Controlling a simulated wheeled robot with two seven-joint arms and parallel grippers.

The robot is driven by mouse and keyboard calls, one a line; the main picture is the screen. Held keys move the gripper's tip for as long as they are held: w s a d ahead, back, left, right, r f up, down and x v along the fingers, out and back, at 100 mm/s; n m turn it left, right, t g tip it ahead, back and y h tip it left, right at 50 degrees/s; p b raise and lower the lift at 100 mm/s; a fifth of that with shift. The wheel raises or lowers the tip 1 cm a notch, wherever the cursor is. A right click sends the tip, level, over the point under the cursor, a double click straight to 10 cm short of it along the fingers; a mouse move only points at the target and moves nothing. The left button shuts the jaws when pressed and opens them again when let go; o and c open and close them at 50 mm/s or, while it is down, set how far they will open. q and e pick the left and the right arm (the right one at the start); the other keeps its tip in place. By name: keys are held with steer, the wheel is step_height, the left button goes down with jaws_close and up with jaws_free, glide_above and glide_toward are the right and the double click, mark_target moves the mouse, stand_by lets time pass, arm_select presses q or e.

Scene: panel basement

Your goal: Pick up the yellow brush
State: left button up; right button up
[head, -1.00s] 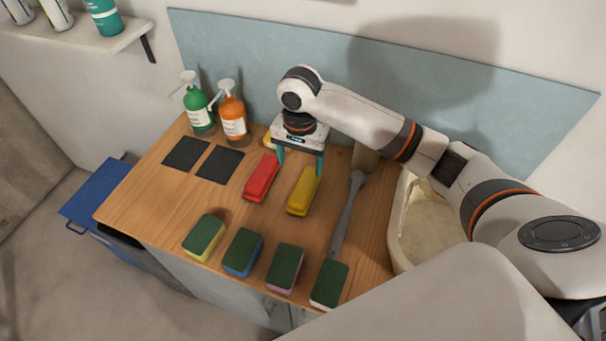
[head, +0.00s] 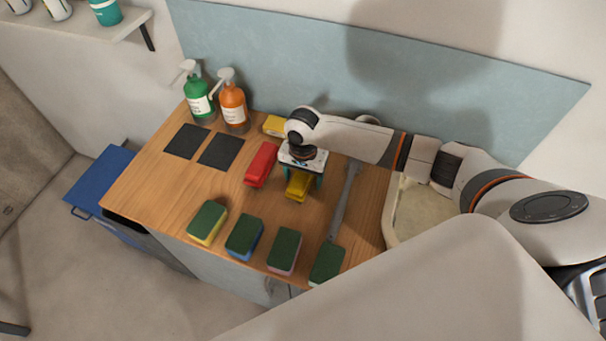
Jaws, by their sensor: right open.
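The yellow brush (head: 297,190) lies on the wooden counter (head: 165,205), just right of a red brush (head: 261,165). My right gripper (head: 300,181) is directly over the yellow brush, pointing down, with its teal fingers open. One finger shows on each side of the brush; whether they touch it I cannot tell. The gripper body hides the brush's far part. My left gripper is not in view.
A grey long-handled tool (head: 345,200) lies close on the right, beside the sink (head: 390,221). Several green-topped sponges (head: 245,234) line the front edge. A yellow item (head: 274,125), an orange bottle (head: 233,106) and a green bottle (head: 197,97) stand behind. Two dark pads (head: 221,151) lie left.

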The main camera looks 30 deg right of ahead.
steer(key=c, duration=1.1)
steer(key=shift+r, duration=0.1)
steer(key=shift+c, duration=0.2)
step_height(320, 180, up, 10)
steer(key=shift+f+b, duration=0.1)
steer(key=shift+b, duration=0.8)
